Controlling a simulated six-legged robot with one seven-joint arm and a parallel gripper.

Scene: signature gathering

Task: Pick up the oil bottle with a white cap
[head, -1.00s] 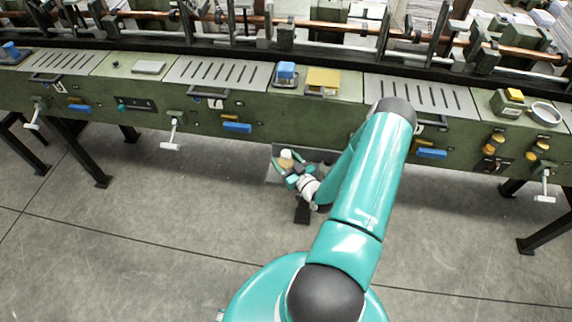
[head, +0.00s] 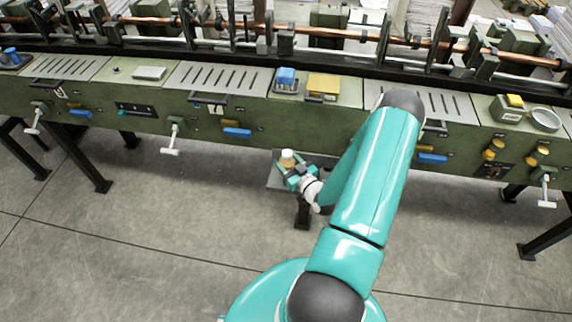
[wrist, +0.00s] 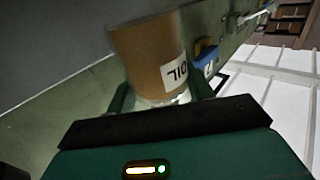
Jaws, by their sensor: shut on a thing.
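In the wrist view, the brown bottle (wrist: 150,58) carries a white label reading OIL, upside down in the picture. Its pale end lies between the fingers. My gripper (wrist: 160,97) is shut on the bottle, with one green finger on each side. In the head view, my gripper (head: 293,171) is at the bottle, and part of the bottle's body is hidden by it.
A long green machine bench (head: 190,107) with levers and knobs runs across the back. A grey shelf or tray (head: 277,182) shows beneath the bottle. A blue item (head: 286,75) and a yellow block (head: 323,83) sit on the bench above. The concrete floor in front is clear.

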